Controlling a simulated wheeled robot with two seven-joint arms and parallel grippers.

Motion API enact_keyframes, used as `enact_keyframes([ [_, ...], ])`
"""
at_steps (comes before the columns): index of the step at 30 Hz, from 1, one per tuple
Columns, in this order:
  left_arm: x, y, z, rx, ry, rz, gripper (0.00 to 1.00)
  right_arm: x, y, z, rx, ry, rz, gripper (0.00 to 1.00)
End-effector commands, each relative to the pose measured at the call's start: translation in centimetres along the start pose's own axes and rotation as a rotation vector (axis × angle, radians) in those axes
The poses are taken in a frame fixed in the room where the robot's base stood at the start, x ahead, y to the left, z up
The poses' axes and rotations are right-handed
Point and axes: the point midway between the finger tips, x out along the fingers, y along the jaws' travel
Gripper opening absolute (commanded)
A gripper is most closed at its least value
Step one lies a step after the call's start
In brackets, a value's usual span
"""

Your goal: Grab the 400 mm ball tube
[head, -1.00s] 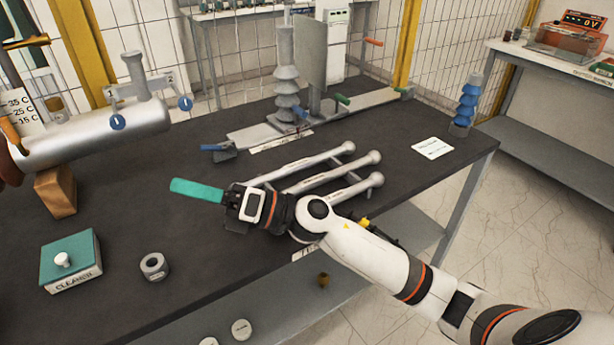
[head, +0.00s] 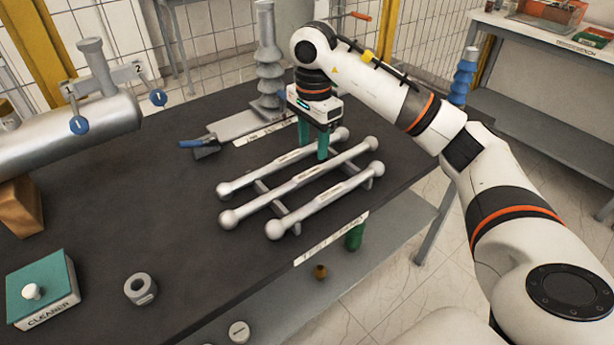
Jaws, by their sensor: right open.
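Three grey ball tubes with a ball at each end lie side by side on a low rack: a far one (head: 263,172), a middle one (head: 290,189) and a near one (head: 318,202). Their labels are too small to read, so I cannot tell which is the 400 mm one. My right gripper (head: 314,152) points down at the far tube, near its right end, open. One green finger shows on the far side of this tube and the other in front of it. I cannot tell whether they touch it. My left gripper is out of view.
The dark table (head: 175,250) is clear left of the rack. A cleaner box (head: 42,290), a grey ring (head: 140,289) and a large metal cylinder (head: 70,130) are at left. A ribbed grey insulator (head: 268,60) stands behind my gripper, a blue one (head: 464,75) beyond my right arm.

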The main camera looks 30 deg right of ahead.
Motion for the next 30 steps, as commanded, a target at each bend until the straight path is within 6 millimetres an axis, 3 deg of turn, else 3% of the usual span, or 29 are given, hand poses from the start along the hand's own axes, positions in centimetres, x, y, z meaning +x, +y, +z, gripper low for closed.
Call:
enact_keyframes([
  [3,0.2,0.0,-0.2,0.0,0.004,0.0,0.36,2.4,-0.1,-0.1,-0.001,0.003,-0.005,0.46],
  [11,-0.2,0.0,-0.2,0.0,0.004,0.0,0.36,4.4,0.1,-0.2,-0.001,0.004,-0.001,0.46],
  [21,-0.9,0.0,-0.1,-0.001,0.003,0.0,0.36,8.8,0.8,-0.5,-0.001,0.005,-0.001,0.46],
  [30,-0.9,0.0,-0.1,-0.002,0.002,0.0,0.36,9.3,0.8,-0.5,-0.001,0.005,0.002,0.45],
])
